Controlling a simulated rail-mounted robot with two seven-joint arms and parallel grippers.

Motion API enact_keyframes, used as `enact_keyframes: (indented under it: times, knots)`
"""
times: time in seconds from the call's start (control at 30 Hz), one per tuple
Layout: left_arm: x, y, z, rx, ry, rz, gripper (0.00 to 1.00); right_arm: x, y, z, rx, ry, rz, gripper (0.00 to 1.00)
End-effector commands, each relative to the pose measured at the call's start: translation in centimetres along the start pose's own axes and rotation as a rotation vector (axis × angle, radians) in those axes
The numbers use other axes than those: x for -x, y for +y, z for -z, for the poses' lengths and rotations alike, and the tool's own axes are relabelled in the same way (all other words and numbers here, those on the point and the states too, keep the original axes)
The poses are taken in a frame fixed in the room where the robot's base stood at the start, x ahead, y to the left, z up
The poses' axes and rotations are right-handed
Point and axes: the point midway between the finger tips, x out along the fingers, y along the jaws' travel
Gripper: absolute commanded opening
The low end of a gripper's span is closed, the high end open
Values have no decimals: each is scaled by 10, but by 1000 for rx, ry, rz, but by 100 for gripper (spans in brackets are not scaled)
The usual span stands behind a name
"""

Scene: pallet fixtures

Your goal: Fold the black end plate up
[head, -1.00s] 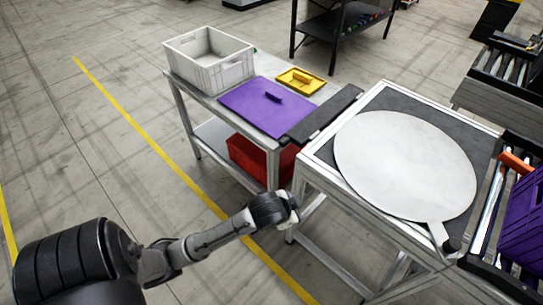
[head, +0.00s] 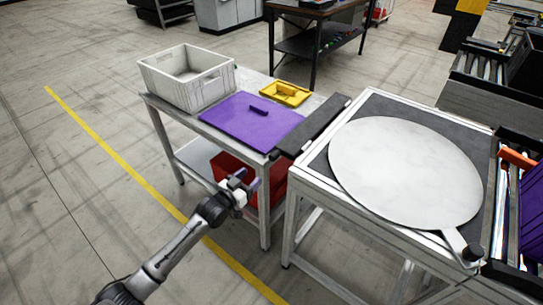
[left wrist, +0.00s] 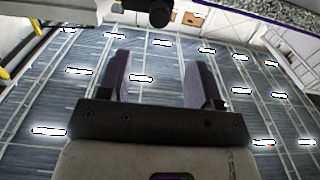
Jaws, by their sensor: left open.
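The black end plate (head: 318,124) is a long dark strip at the left edge of the turntable stand. It lies folded down, about flat, reaching toward the side table. The round white turntable disc (head: 405,172) lies on the stand's dark top, with a handle (head: 458,243) at its front right. My left gripper (head: 247,181) is open and empty, in front of the side table and lower left of the plate, apart from it. In the left wrist view its two fingers (left wrist: 160,85) stand wide apart with nothing between them. My right gripper is not in view.
The side table holds a grey crate (head: 188,79), a purple lid (head: 252,121) and a yellow tray (head: 285,93). A red bin (head: 232,170) sits on its lower shelf. A roller conveyor with a purple crate (head: 532,215) is at the right. The floor at the left is clear.

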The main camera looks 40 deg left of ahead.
Motion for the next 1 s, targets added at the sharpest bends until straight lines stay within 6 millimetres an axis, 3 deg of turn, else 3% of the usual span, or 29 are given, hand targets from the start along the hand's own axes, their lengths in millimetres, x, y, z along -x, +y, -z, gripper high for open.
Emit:
enact_keyframes:
  times: [0.17, 0.6, 1.0]
  knots:
    - [-20, 0, 0, 6, 10, -1, 59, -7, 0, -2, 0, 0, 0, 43]
    - [-97, 0, 0, 5, 7, 0, 59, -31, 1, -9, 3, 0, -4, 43]
    - [-132, 0, 1, 5, 6, -1, 59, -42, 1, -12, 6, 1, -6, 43]
